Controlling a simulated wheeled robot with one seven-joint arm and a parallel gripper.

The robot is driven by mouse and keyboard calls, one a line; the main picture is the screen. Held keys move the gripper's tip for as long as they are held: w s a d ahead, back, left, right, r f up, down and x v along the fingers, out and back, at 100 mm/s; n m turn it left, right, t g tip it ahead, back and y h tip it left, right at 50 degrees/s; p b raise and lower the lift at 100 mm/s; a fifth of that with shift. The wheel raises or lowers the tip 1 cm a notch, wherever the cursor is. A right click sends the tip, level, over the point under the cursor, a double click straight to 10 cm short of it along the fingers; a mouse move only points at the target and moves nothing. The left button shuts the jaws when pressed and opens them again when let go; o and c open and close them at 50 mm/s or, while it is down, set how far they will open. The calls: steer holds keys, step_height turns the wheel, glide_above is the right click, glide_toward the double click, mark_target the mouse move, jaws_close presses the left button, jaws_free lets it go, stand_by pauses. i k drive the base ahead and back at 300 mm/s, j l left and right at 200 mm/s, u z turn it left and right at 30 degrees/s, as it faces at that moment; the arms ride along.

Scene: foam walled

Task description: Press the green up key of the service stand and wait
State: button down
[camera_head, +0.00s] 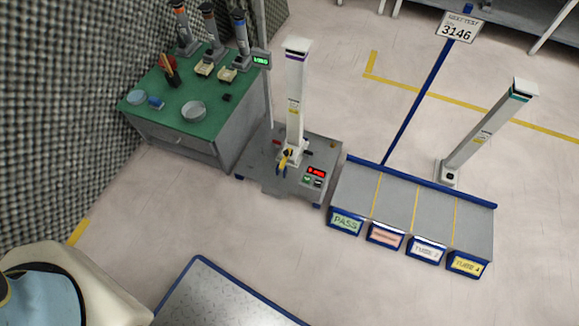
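The service stand (262,182) is a low grey platform on the floor in the middle of the view. At its front right corner is a small panel with a lit red display (316,171). Just below the display are two small keys: a greenish one (307,179), which looks like the green up key, and a darker one beside it (318,183). Their markings are too small to read. A tall white column with a purple band (295,95) stands upright on the platform, with a yellow and black part (284,161) at its foot. My gripper is not in view.
A green-topped bench (165,118) with bowls and tools stands behind left. A grey rack (395,205) with labelled bins and a sign reading 3146 (459,27) stands right. A teal-banded white column (485,130) leans beyond it. A blue-edged plate (215,300) lies in front; floor between is clear.

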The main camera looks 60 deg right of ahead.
mark_target(306, 179)
steer(key=k+l+u, duration=0.15)
steer(key=k+l, duration=0.2)
steer(key=k+l+u, duration=0.1)
steer(key=k+l, duration=0.2)
steer(key=k, duration=0.25)
steer(key=k+l+u, duration=0.15)
steer(key=k, duration=0.3)
steer(key=l, duration=0.1)
